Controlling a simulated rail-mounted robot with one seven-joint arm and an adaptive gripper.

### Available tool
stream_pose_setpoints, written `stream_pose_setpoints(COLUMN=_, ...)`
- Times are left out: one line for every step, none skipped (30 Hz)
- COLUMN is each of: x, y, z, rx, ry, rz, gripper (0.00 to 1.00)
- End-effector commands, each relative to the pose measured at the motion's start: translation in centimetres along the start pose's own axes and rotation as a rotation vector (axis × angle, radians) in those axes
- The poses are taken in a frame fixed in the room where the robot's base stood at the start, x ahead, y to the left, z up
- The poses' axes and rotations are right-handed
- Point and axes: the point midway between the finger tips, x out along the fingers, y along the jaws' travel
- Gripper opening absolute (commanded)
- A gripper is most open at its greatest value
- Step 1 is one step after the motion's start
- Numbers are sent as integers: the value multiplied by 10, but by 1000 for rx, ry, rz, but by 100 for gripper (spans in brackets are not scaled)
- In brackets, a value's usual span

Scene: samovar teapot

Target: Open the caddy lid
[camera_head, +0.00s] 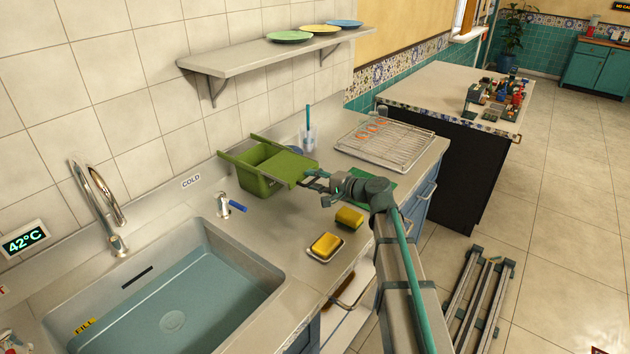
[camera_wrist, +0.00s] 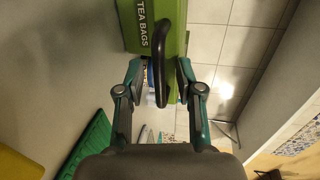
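The green caddy (camera_head: 262,186) stands on the counter against the tiled wall in the head view. Its flat green lid (camera_head: 290,166) covers the right part and reaches out to the right; the left part of the box looks uncovered between side rails. In the wrist view a green face marked "TEA BAGS" (camera_wrist: 143,38) carries a dark looped handle (camera_wrist: 160,75). My gripper (camera_head: 314,183) is at the caddy's right end. In the wrist view its fingers (camera_wrist: 160,82) are spread on either side of the handle, with a gap visible on the left side.
A yellow sponge (camera_head: 349,217) and another in a dish (camera_head: 326,245) lie in front of the caddy. A wire rack (camera_head: 386,144) and a cup with a brush (camera_head: 309,138) are behind. The sink (camera_head: 180,295) and a blue-handled tap (camera_head: 230,204) are left.

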Motion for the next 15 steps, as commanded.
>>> stream_pose_setpoints(x=0, y=0, z=0, rx=0, ry=0, rz=0, gripper=36)
stream_pose_setpoints(x=0, y=0, z=0, rx=0, ry=0, rz=0, gripper=36)
stream_pose_setpoints(x=0, y=0, z=0, rx=0, ry=0, rz=0, gripper=36)
stream_pose_setpoints(x=0, y=0, z=0, rx=0, ry=0, rz=0, gripper=36)
stream_pose_setpoints(x=-1, y=0, z=0, rx=0, ry=0, rz=0, gripper=36)
stream_pose_setpoints(x=-2, y=0, z=0, rx=0, ry=0, rz=0, gripper=36)
stream_pose_setpoints(x=-4, y=0, z=0, rx=0, ry=0, rz=0, gripper=36)
stream_pose_setpoints(x=-6, y=0, z=0, rx=0, ry=1, rz=0, gripper=36)
stream_pose_setpoints(x=-9, y=0, z=0, rx=0, ry=1, rz=0, gripper=36)
stream_pose_setpoints(x=-13, y=0, z=0, rx=0, ry=2, rz=0, gripper=36)
stream_pose_setpoints(x=-16, y=0, z=1, rx=0, ry=1, rz=0, gripper=36)
stream_pose_setpoints(x=-22, y=0, z=1, rx=0, ry=1, rz=0, gripper=36)
stream_pose_setpoints(x=-27, y=0, z=2, rx=0, ry=1, rz=-1, gripper=36)
stream_pose_setpoints(x=-33, y=0, z=1, rx=0, ry=2, rz=-1, gripper=36)
stream_pose_setpoints(x=-41, y=0, z=1, rx=0, ry=3, rz=-1, gripper=36)
